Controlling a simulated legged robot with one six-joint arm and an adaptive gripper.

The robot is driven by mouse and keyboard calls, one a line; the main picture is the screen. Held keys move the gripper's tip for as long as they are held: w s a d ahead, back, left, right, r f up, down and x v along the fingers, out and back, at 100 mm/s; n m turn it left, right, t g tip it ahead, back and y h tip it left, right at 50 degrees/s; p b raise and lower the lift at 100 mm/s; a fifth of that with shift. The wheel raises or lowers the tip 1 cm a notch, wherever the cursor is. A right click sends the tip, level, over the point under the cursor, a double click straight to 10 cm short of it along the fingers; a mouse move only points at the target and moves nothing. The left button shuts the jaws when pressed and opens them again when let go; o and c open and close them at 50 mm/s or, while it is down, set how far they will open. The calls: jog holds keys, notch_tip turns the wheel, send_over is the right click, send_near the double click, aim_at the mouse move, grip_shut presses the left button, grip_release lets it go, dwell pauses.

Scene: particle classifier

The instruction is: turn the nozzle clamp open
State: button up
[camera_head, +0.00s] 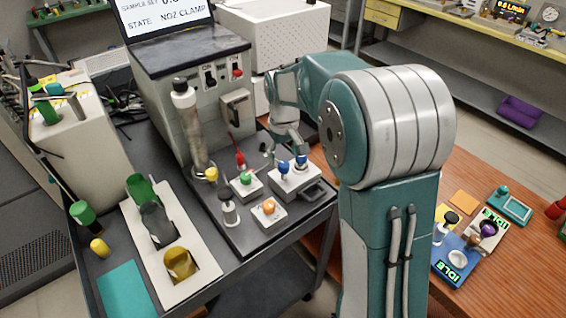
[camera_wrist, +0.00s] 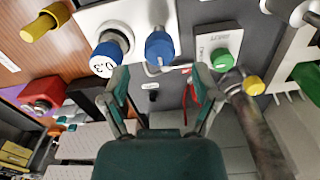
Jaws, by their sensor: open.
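My gripper (camera_head: 290,148) points down at the right end of the instrument's dark deck, close to the blue knobs. In the wrist view its two fingers are spread, with nothing between the tips (camera_wrist: 161,75). Beyond the tips are a blue knob (camera_wrist: 158,47) and a blue knob with a white marked face (camera_wrist: 103,66). A red lever (camera_wrist: 190,95) and a small black lever (camera_wrist: 153,94) show between the fingers, farther off. The red lever also shows in the head view (camera_head: 240,160). I cannot tell which control is the nozzle clamp. The screen (camera_head: 165,17) reads "NOZ CLAMP".
A green knob (camera_head: 246,179), an orange knob (camera_head: 268,207) and a glass column (camera_head: 190,130) with a yellow part (camera_head: 211,174) stand nearby. A white tray (camera_head: 150,225) lies left. A wooden table (camera_head: 490,280) with small devices is at right.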

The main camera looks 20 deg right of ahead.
aim_at(283, 164)
notch_tip(283, 164, up, 8)
dwell(0.5)
jog(key=s+r+m+t, duration=0.1)
jog(key=s+r+t, duration=0.35)
jog(key=s, duration=0.95)
jog(key=s+f+m+t, duration=0.1)
jog(key=s, duration=1.1)
jog(key=shift+f+m, duration=0.35)
jog(key=shift+m, duration=0.05)
